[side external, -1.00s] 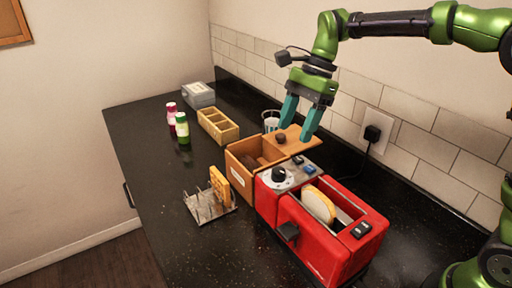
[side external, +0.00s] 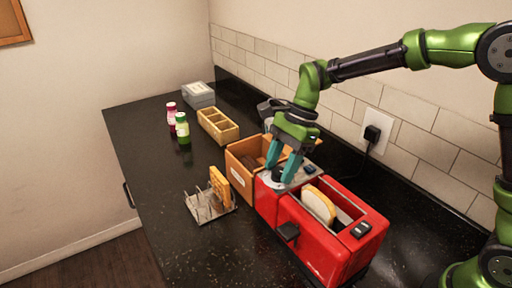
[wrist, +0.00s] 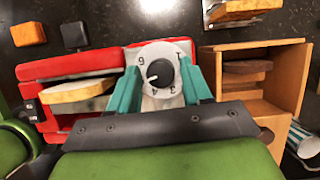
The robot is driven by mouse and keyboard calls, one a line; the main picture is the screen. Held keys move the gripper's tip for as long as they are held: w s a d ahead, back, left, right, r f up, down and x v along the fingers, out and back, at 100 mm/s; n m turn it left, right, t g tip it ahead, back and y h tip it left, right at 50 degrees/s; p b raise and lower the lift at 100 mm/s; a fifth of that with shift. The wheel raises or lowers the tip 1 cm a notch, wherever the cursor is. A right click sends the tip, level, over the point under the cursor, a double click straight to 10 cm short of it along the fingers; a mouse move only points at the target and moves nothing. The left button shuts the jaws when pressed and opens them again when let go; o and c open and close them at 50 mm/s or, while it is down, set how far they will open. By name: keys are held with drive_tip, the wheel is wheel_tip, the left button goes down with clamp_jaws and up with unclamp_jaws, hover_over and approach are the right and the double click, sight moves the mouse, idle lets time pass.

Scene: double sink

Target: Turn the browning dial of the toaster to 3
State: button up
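The red toaster (side external: 325,245) stands on the dark counter with a bread slice (side external: 318,205) in a slot. Its browning dial (wrist: 159,73) has a black knob on a pale round face with printed numbers. In the wrist view, a small white mark on the knob points left, slightly downward; 6 is at upper left, 1 at upper right, and 3 and 4 along the lower side. My gripper (side external: 281,170) is lowered over the dial. Its teal fingers (wrist: 160,83) are open on either side of the knob, with gaps visible. The dial is partly hidden in the side view.
A wooden bread box (side external: 240,170) stands open close behind the toaster. A toast rack (side external: 210,205) with a slice is to the left. Two bottles (side external: 182,128), a divided wooden tray (side external: 218,125) and a grey box (side external: 199,95) stand farther back. A plug (side external: 372,133) is in the wall.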

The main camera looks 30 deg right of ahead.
drive_tip(key=c, duration=0.7)
drive_tip(key=shift+c, duration=0.2)
drive_tip(key=shift+n, duration=0.4)
drive_tip(key=n+g, duration=0.1)
drive_tip(key=n, duration=0.3)
drive_tip(key=shift+w+g, duration=0.2)
drive_tip(key=shift+g, duration=0.2)
drive_tip(key=n+h, duration=0.1)
drive_tip(key=n, duration=0.1)
drive_tip(key=n+g, duration=0.1)
drive_tip(key=n, duration=0.2)
drive_tip(key=shift+w+a+g+h, duration=0.1)
drive_tip(key=shift+g+h, duration=0.2)
drive_tip(key=shift+h, duration=0.1)
drive_tip(key=n, duration=0.2)
drive_tip(key=n+h, duration=0.1)
drive_tip(key=n, duration=0.2)
drive_tip(key=shift+a+g+h, duration=0.15)
drive_tip(key=shift+g+h, duration=0.15)
drive_tip(key=n+h, duration=0.1)
drive_tip(key=n, duration=0.3)
drive_tip(key=shift+a+n+h, duration=0.1)
drive_tip(key=shift+n+h, duration=0.3)
drive_tip(key=o, duration=1)
